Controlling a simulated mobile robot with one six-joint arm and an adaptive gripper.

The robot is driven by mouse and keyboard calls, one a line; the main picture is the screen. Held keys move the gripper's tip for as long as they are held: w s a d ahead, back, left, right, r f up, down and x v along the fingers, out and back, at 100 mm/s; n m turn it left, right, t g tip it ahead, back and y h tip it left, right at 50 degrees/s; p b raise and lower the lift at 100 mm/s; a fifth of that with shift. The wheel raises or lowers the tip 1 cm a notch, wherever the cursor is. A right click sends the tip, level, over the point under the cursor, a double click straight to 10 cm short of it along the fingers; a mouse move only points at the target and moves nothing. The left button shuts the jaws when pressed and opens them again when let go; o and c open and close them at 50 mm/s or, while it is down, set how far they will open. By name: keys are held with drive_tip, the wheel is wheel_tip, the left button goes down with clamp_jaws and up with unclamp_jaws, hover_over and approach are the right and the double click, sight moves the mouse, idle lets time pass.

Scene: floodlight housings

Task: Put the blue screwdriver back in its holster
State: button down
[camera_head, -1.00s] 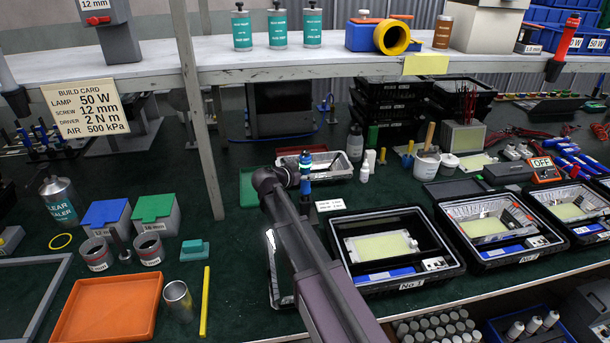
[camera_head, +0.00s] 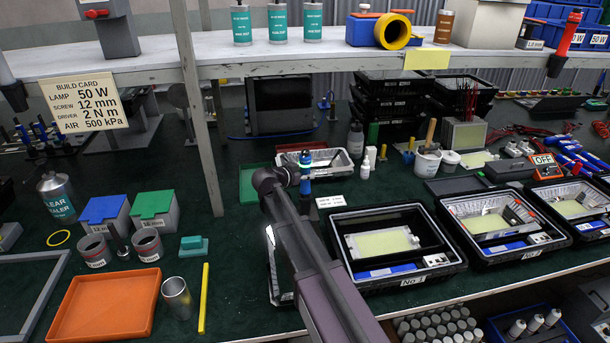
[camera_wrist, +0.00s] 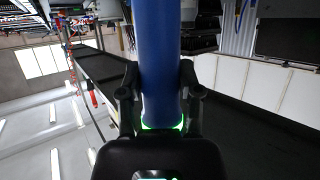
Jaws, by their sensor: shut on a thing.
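My gripper (camera_wrist: 160,110) is shut on a blue cylindrical handle (camera_wrist: 160,60), which I take to be the blue screwdriver; its far end runs out of the top of the wrist view. In the head view my gripper (camera_head: 305,172) is over the middle of the bench, in front of a foil tray, with a short blue part showing at it. A black holster (camera_head: 12,92) hangs at the shelf's front edge on the far left. Another black holster (camera_head: 553,67) at the right bears a red-handled driver (camera_head: 571,32). Which holster is the blue screwdriver's, I cannot tell.
The shelf (camera_head: 290,64) and its post (camera_head: 200,120) stand behind and left of my arm. Black cases (camera_head: 455,262) line the right of the bench. An orange tray (camera_head: 105,305), bins and a yellow stick (camera_head: 203,300) lie left.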

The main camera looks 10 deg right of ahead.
sight(305, 151)
drive_tip(key=shift+f+b, duration=0.8)
drive_tip(key=shift+f, duration=0.05)
drive_tip(key=shift+c, duration=1)
unclamp_jaws()
drive_tip(key=shift+r, duration=0.15)
wheel_tip(305, 151, up, 13)
drive_tip(key=p, duration=1.3)
